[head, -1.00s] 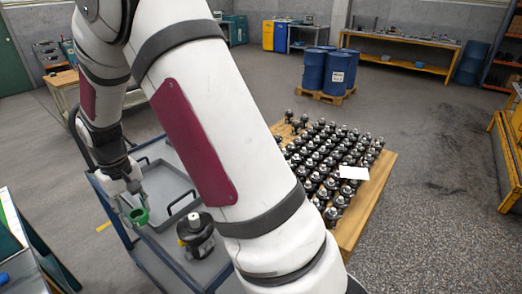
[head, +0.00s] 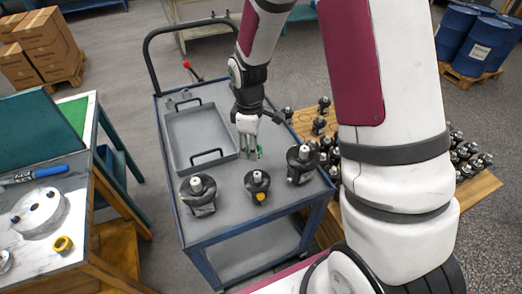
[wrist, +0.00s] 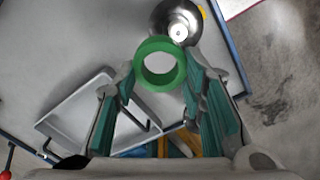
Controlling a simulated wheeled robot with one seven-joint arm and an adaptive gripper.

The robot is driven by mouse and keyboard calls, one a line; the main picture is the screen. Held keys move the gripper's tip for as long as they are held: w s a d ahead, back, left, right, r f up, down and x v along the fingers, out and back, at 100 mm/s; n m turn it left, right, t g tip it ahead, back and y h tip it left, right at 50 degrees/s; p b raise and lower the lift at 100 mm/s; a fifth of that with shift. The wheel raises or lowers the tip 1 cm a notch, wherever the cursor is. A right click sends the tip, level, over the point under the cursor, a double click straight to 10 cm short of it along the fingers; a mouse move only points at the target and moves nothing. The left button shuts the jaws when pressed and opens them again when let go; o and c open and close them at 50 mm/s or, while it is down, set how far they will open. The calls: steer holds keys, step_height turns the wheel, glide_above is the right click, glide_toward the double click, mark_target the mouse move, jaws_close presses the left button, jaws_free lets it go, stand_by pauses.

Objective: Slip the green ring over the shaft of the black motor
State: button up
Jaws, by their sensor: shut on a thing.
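The green ring (wrist: 160,44) is held between the fingertips of my gripper (wrist: 160,70), its round hole open to the wrist camera. In the head view my gripper (head: 250,148) is over the blue cart, with the ring (head: 259,153) partly hidden by the fingers. Three black motors with pale upright shafts stand on the cart: one at left (head: 203,207), a smaller middle one with a yellow part (head: 257,180), and one at right (head: 299,178). In the wrist view a motor (wrist: 178,14) with a yellow part lies just beyond the ring. The ring is off its shaft.
A grey tray (head: 172,147) with black handles lies on the blue cart (head: 226,232) at left. A wooden pallet (head: 478,190) with several black motors stands behind my arm at right.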

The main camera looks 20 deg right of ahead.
mark_target(255, 174)
steer(key=s+n, duration=0.2)
steer(key=shift+s+a+r+p, duration=0.1)
steer(key=shift+s+p, duration=0.2)
steer(key=shift+p, duration=0.1)
steer(key=shift+s+f+n, duration=0.15)
steer(key=shift+f+n, duration=0.1)
steer(key=shift+n, duration=0.05)
steer(key=shift+f+b, duration=1.1)
steer(key=shift+f, duration=1.35)
steer(key=shift+f+b, duration=0.35)
steer(key=shift+f, duration=1.15)
steer(key=o, duration=0.9)
steer(key=shift+c, duration=0.2)
